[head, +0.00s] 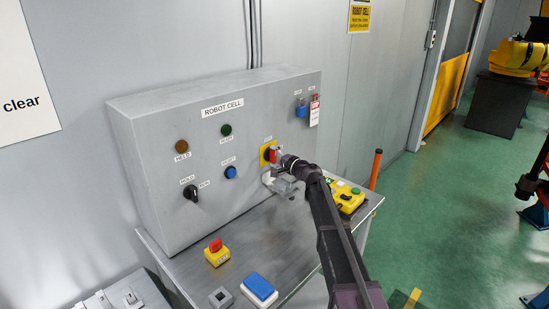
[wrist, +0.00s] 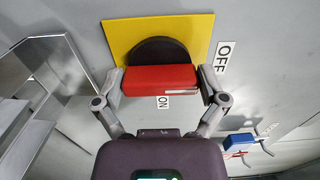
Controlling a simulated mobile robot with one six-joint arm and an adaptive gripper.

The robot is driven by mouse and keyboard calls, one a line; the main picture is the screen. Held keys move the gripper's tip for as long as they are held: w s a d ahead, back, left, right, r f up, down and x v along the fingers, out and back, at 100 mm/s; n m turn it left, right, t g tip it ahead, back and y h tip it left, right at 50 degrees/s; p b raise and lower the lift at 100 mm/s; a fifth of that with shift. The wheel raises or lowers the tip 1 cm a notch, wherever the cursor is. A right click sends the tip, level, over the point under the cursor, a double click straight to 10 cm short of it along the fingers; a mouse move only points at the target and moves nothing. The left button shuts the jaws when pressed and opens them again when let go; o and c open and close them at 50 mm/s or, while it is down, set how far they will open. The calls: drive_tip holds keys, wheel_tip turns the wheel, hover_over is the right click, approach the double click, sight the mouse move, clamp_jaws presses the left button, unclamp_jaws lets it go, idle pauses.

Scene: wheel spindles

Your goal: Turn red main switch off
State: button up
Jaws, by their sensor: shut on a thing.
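The red main switch handle (head: 273,156) sits on a yellow plate (head: 264,154) on the grey control box. In the wrist view the red handle (wrist: 160,79) lies across the picture in front of a black round base (wrist: 158,51). My gripper (wrist: 161,82) has one finger against each end of the handle and is shut on it. In the head view my gripper (head: 280,160) partly hides the switch.
The ROBOT CELL box (head: 150,200) also carries a black selector (head: 191,192), several round buttons and a blue padlock (head: 301,111) beside a tag. On the bench below are a yellow box with a red button (head: 217,253), a blue block (head: 259,287) and a yellow pendant (head: 348,198).

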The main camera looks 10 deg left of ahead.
drive_tip(key=shift+s+a, duration=0.1)
idle(0.3)
drive_tip(key=o, duration=0.8)
drive_tip(key=v, duration=1.2)
